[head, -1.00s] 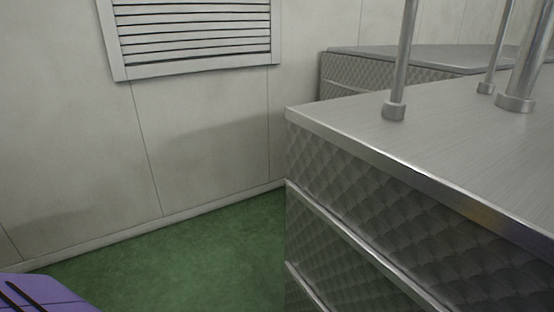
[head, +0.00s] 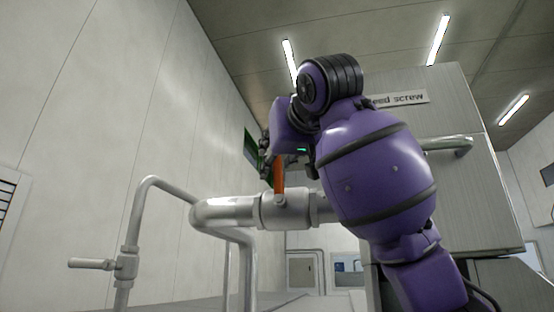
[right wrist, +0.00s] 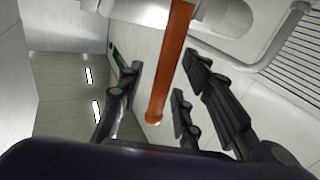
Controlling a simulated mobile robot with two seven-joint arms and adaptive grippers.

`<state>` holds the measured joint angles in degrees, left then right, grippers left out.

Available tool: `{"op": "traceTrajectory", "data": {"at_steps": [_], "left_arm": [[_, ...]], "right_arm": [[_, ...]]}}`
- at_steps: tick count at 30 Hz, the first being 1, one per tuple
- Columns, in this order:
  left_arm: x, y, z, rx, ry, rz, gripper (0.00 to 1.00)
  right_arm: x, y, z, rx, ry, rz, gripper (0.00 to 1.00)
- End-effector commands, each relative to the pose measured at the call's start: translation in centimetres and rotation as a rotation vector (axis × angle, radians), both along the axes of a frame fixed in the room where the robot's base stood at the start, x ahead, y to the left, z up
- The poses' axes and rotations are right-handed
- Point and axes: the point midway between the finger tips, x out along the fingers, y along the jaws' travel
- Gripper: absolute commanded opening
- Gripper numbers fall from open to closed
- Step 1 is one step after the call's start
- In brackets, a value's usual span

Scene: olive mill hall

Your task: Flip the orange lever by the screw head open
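The orange lever (head: 279,177) stands up from a grey valve body (head: 287,209) on a thick pipe in the head view. My right gripper (head: 266,148) is at the lever's upper part, partly hidden behind my purple right arm. In the right wrist view the orange lever (right wrist: 172,65) runs between the dark fingers of my right gripper (right wrist: 160,76). The fingers are open, with a visible gap on each side of the lever. My left gripper is not in view.
A panel with a partly hidden sign reading "eed screw" (head: 402,98) stands behind my arm. A thinner pipe with a grey handle (head: 90,263) is at left. A pale wall (head: 110,110) runs along the left. A louvred vent (right wrist: 300,50) shows in the right wrist view.

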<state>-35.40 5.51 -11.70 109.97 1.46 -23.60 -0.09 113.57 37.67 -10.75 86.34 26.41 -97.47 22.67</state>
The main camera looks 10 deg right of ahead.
Motion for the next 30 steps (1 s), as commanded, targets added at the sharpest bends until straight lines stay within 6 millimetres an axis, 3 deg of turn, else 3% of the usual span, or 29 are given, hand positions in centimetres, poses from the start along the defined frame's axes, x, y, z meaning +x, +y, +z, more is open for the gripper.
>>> {"op": "traceTrajectory", "data": {"at_steps": [10,18,30], "left_arm": [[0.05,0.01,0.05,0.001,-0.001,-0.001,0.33],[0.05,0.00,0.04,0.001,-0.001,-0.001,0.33],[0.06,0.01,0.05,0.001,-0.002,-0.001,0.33]], "right_arm": [[0.47,0.14,0.10,-0.001,-0.003,0.001,0.33],[0.47,0.13,0.08,-0.001,-0.003,0.001,0.00],[0.65,0.13,0.08,-0.006,-0.001,0.001,0.00]]}}
